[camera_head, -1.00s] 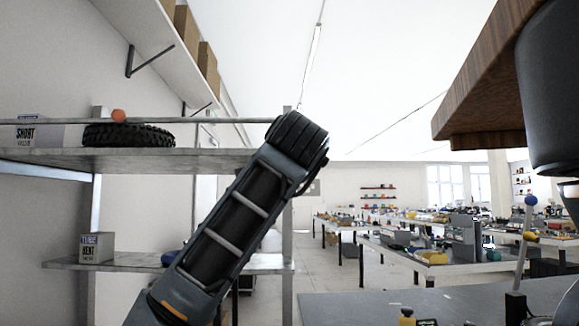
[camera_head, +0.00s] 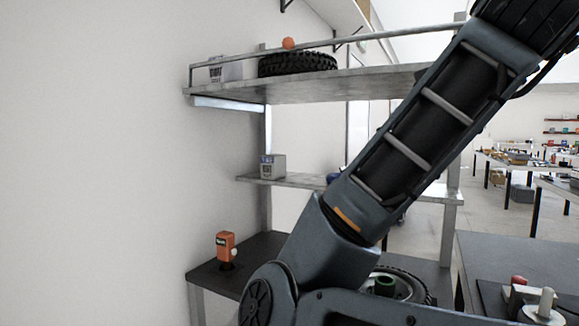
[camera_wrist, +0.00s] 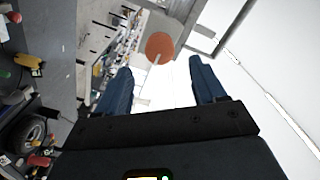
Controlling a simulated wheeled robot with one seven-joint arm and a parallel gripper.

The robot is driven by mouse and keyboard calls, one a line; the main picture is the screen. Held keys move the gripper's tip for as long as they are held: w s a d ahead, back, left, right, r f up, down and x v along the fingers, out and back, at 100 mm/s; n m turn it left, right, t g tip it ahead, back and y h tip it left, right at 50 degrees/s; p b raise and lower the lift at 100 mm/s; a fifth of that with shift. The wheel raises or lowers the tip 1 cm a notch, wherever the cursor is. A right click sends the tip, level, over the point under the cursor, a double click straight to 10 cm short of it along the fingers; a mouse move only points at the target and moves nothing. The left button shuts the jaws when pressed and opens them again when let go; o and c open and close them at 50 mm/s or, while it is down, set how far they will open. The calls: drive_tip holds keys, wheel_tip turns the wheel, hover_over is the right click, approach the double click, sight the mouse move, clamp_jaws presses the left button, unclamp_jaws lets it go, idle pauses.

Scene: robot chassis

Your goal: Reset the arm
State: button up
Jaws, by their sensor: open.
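My gripper (camera_wrist: 153,86) shows in the wrist view with its two blue fingers apart. The gap between them is empty, with the far room and workbenches behind it. In the head view my arm rises from the bottom middle to the upper right, and its end runs out of the picture, so the gripper is not seen there. An orange-brown round thing (camera_wrist: 160,46) shows beyond the fingertips in the wrist view, apart from them.
A metal shelf (camera_head: 345,88) holds a black tire (camera_head: 298,65), a small orange ball (camera_head: 288,43) and boxes. An orange device (camera_head: 226,248) stands on a dark lower surface. A grey worktop (camera_head: 530,256) is at right. The left wall is bare.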

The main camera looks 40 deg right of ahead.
drive_tip(key=w+a+f+n+t, duration=0.75)
drive_tip(key=w+f+n, duration=0.35)
drive_tip(key=f+n, duration=0.25)
drive_tip(key=s+a+f+n+t+y, duration=0.2)
drive_tip(key=a+f+n+y, duration=0.4)
drive_tip(key=f, duration=0.7)
drive_tip(key=s+a+f+n+t+y, duration=0.2)
drive_tip(key=a+f+n+y, duration=0.3)
drive_tip(key=a+f, duration=0.5)
drive_tip(key=s+a+f+g+y, duration=0.1)
drive_tip(key=s+a+f+y, duration=0.1)
drive_tip(key=s, duration=0.6)
drive_tip(key=s+a+f+g+y, duration=0.1)
drive_tip(key=s+a+f, duration=0.3)
drive_tip(key=s+f, duration=0.3)
drive_tip(key=s+a+f+g+y, duration=0.1)
drive_tip(key=s+f, duration=0.4)
drive_tip(key=s, duration=0.6)
drive_tip(key=shift+a+y, duration=0.8)
drive_tip(key=shift+a, duration=0.35)
